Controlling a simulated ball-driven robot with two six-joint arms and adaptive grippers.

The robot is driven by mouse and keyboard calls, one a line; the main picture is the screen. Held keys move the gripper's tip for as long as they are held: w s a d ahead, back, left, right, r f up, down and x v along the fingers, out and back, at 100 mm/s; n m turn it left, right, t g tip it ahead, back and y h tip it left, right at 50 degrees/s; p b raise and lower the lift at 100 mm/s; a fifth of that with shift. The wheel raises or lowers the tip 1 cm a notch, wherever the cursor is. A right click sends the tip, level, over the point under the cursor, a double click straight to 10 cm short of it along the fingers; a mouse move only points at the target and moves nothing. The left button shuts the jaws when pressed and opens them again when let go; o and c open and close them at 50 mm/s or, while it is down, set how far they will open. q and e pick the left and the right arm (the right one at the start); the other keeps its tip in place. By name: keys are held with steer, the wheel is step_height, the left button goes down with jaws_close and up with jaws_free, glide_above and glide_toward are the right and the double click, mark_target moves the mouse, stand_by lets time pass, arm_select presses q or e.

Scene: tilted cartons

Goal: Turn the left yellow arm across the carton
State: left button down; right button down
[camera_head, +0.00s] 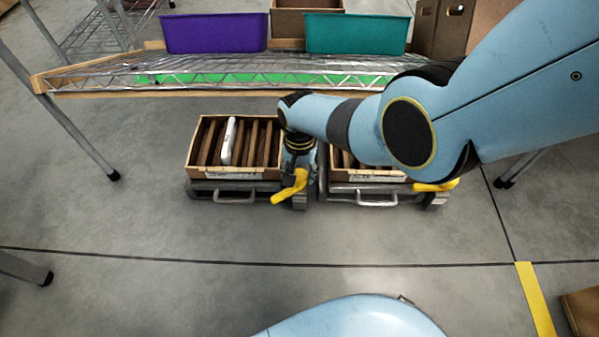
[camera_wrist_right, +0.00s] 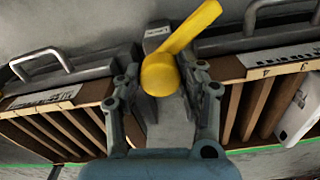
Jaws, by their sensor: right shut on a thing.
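The left yellow arm (camera_head: 289,188) sits at the right front corner of the left carton (camera_head: 235,173). It points toward the front and left, away from the slats, not lying over the carton. My right gripper (camera_head: 300,170) reaches down from above at its pivot end. In the right wrist view, the yellow arm (camera_wrist_right: 196,32) has its rounded end between the fingers of my right gripper (camera_wrist_right: 164,82), which are shut on it. The left carton holds brown slats and a white item (camera_head: 229,141). My left gripper is not in view.
A right carton (camera_head: 345,178) with its own yellow arm (camera_head: 436,186) stands close by, partly hidden by my right arm. Behind is a wire shelf (camera_head: 200,68) with a purple bin (camera_head: 215,34) and a teal bin (camera_head: 357,34). The floor in front is clear.

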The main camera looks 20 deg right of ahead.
steer(key=m, duration=0.5)
steer(key=shift+m, duration=1)
steer(key=c, duration=0.8)
jaws_free()
steer(key=shift+o, duration=0.2)
steer(key=shift+r, duration=0.1)
step_height(320, 180, up, 12)
